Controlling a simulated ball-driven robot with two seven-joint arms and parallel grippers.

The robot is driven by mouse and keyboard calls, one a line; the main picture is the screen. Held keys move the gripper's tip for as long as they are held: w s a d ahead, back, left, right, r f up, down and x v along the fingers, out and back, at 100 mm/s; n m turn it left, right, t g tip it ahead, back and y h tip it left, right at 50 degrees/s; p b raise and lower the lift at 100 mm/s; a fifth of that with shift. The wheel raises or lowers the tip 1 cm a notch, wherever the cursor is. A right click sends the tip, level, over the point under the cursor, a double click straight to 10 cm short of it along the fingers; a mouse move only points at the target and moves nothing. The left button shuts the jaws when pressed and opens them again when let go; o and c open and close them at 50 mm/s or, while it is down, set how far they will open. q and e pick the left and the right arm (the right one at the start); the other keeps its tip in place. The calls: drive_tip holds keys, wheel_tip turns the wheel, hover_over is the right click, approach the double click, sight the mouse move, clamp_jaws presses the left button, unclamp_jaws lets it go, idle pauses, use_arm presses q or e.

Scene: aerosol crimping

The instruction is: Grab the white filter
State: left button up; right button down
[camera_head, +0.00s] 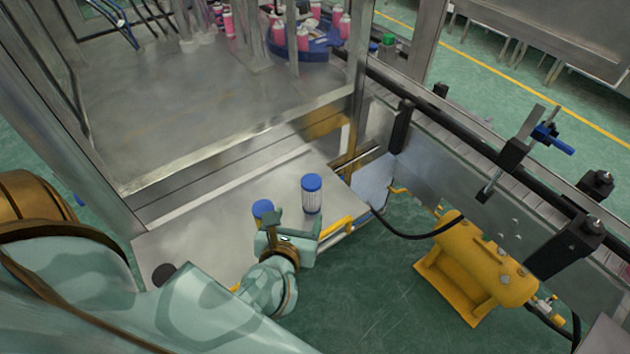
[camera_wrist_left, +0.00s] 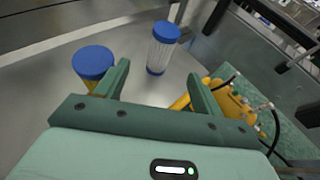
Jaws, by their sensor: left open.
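The white filter (camera_head: 311,197) stands upright on the grey metal shelf, with a blue cap on top and a pale ribbed body. It also shows in the left wrist view (camera_wrist_left: 158,52), ahead of the gap between my fingers. My left gripper (camera_head: 292,226) is open and empty, just in front of the filter and a little to its left. Its two green fingers (camera_wrist_left: 158,76) are spread in the left wrist view. A second blue-capped item (camera_head: 262,207) with a yellowish body (camera_wrist_left: 92,65) stands left of the filter, beside the left finger. My right gripper is out of view.
The metal shelf (camera_head: 190,238) has bare room to the left. Yellow bars (camera_head: 336,228) edge it at the right. A yellow tank (camera_head: 478,262) with a black hose stands on the green floor to the right. A machine frame with pink cans is behind.

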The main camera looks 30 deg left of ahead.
sight(308, 195)
use_arm(q)
drive_tip(key=x, duration=0.7)
drive_tip(key=shift+w, duration=0.2)
drive_tip(key=shift+x, duration=1.2)
drive_tip(key=shift+w+a, duration=0.1)
drive_tip(key=shift+w, duration=0.1)
drive_tip(key=x, duration=0.5)
drive_tip(key=shift+w+d+r+b, duration=0.15)
drive_tip(key=shift+d+r+b, duration=0.05)
drive_tip(key=shift+b, duration=0.2)
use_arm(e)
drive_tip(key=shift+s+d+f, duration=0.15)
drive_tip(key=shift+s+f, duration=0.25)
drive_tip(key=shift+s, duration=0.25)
use_arm(q)
drive_tip(key=c, duration=1.1)
drive_tip(key=shift+r, duration=0.15)
